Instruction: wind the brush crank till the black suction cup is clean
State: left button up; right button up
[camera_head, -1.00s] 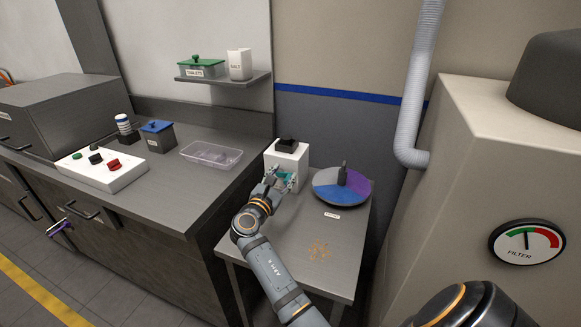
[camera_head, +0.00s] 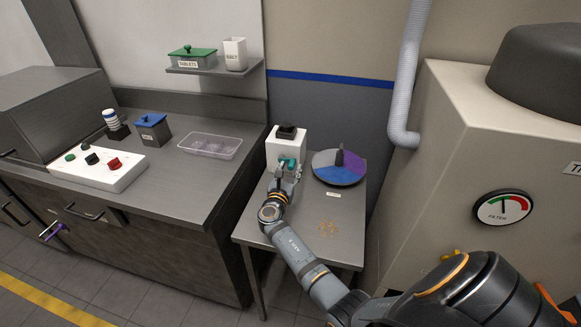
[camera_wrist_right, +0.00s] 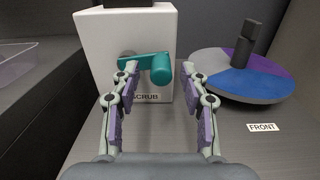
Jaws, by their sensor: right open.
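A white box (camera_head: 286,150) labelled SCRUB stands on the small side table, with a black block (camera_head: 287,131) on top. Its teal crank (camera_head: 288,162) is on the front; in the right wrist view the crank (camera_wrist_right: 145,61) has its arm pointing right, ending in a thick handle (camera_wrist_right: 162,70). My right gripper (camera_wrist_right: 159,68) is open, its fingertips on either side of the handle; I cannot tell whether they touch it. It also shows in front of the box in the head view (camera_head: 286,171). I cannot make out the black suction cup for certain. My left gripper is out of view.
A disc (camera_head: 339,168) with blue, purple and grey sectors and a dark post stands right of the box. A clear tray (camera_head: 210,146) and button panel (camera_head: 97,167) are on the left counter. A pale filter machine stands right.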

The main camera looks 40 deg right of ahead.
jog(key=shift+w+d, duration=0.4)
jog(key=shift+d, duration=0.2)
grip_shut()
notch_tip(320, 180, down, 2)
jog(key=m+b, duration=0.3)
jog(key=b, duration=0.1)
jog(key=shift+m+b, duration=0.3)
jog(key=shift+b, duration=0.05)
jog(key=shift+w+a+f+m+b, duration=0.1)
jog(key=shift+a+f+m+b, duration=0.1)
jog(key=shift+m+b, duration=0.7)
jog(key=shift+w+a+f+m+b, duration=0.1)
jog(key=shift+f+m+b, duration=0.1)
jog(key=shift+m+b, duration=0.65)
grip_release()
